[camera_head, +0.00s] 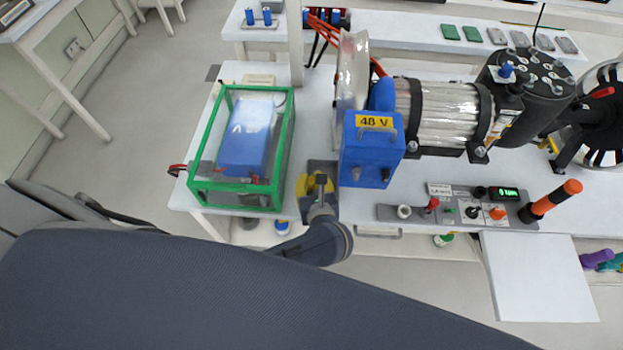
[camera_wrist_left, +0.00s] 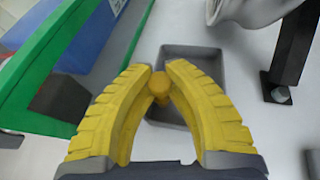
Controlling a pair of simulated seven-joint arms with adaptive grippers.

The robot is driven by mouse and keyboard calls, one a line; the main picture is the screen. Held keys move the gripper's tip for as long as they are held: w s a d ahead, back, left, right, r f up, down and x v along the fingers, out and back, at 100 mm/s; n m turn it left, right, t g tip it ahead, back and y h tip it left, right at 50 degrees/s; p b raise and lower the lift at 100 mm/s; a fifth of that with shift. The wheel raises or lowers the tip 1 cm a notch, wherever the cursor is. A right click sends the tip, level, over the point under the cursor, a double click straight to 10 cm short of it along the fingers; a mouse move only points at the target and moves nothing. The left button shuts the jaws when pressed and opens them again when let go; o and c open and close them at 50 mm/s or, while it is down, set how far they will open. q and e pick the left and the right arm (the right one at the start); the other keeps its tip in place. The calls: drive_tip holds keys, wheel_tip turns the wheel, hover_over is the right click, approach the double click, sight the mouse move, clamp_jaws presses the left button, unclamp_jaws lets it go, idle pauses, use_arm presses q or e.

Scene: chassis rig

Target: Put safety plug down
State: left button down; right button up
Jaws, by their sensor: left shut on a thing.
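The safety plug (camera_wrist_left: 160,84) is a small yellow round-topped piece in the left wrist view. My left gripper (camera_wrist_left: 160,80) is shut on it, with the plug between its yellow fingertips. The grippers' fingers hide its sides. A shallow grey tray (camera_wrist_left: 188,54) lies beneath and just beyond the fingertips. I cannot tell whether the plug touches the tray floor. In the head view my left gripper (camera_head: 318,184) points down over the same tray (camera_head: 322,166), and the plug cannot be made out there. My right gripper is not in view.
A green-framed clear box (camera_head: 190,187) with a blue battery (camera_head: 246,140) stands close left of the gripper. A blue 48 V box (camera_head: 370,153) stands close right. A control panel (camera_head: 455,211) with an orange-handled lever (camera_head: 556,195) lies farther right.

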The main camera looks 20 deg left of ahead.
use_arm(q)
drive_tip(key=shift+f, duration=0.1)
drive_tip(key=c, duration=1.4)
unclamp_jaws()
drive_tip(key=v, duration=1.2)
